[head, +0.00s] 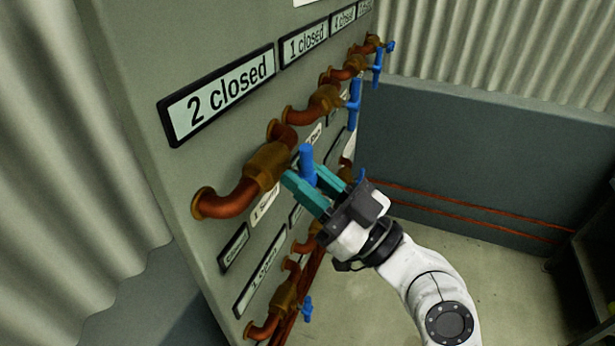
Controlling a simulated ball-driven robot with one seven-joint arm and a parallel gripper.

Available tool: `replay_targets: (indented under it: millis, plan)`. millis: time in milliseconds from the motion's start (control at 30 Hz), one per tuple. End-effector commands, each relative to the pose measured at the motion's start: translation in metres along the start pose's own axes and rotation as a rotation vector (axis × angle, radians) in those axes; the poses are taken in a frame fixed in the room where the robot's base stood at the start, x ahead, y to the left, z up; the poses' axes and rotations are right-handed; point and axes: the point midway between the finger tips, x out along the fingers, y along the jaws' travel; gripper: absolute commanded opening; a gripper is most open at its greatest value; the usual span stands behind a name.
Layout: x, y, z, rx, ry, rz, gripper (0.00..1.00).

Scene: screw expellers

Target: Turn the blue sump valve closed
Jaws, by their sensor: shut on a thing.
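A blue valve handle (306,158) sits on the nearest upper brass valve (268,165), joined to a copper pipe elbow (225,205) on the grey panel. The handle's upper end sticks up nearly vertical above the fingers; its lower part is hidden by them. My gripper (305,182) has its teal fingers on either side of this handle and is shut on it, reaching in from the lower right. The small tag (265,206) below the valve is partly hidden and too blurred to read surely, so I cannot confirm it says sump.
More valves with blue handles (354,100) (377,66) run back along the upper row. A lower row holds another blue handle (308,308). A sign (220,92) reads "2 closed". The floor right of the panel is open; a dark shelf (590,240) stands at the right edge.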

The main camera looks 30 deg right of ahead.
Motion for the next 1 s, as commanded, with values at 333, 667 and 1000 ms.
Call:
replay_targets:
  millis: [333,667,1000]
  plan:
    - [-0.0001,0.0004,0.0003,-0.001,-0.001,0.001,0.45]
    - [-0.0001,-0.0002,0.0007,-0.009,0.002,-0.005,0.45]
    - [-0.0022,0.0015,0.0063,-0.231,0.069,-0.094,0.45]
